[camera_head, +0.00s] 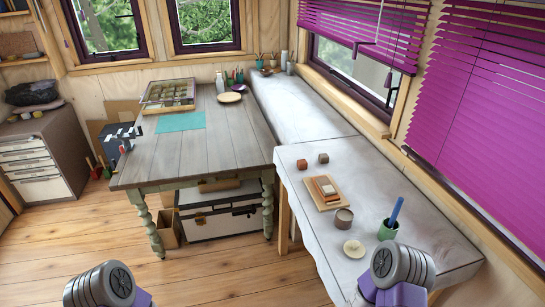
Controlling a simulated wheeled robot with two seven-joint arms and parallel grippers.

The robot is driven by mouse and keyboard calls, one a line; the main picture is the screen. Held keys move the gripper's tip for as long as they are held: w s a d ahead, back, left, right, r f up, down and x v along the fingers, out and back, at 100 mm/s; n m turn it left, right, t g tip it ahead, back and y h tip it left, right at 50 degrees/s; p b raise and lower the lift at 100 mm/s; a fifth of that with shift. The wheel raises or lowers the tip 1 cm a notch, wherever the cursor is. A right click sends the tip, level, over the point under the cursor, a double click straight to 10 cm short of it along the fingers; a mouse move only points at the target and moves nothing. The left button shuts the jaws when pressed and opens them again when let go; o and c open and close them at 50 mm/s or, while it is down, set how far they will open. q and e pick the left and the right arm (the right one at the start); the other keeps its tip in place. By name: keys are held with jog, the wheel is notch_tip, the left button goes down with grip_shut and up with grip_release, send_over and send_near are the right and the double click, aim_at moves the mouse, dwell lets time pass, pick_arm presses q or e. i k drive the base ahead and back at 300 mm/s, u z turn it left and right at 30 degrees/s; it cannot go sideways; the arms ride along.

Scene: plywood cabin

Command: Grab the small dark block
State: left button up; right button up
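Two small dark blocks lie on the pale cloth-covered bench (290,190) at the right. Grey and purple parts of my two arms show at the bottom left and bottom right edges, well short of the blocks. No gripper fingers are visible.
A wooden table (225,145) adjoins the bench. Floor (225,272) in front is clear.

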aim_at(324, 158)
jog(key=u, duration=0.85)
jog(key=i, duration=2.7)
jog(key=z, duration=2.8)
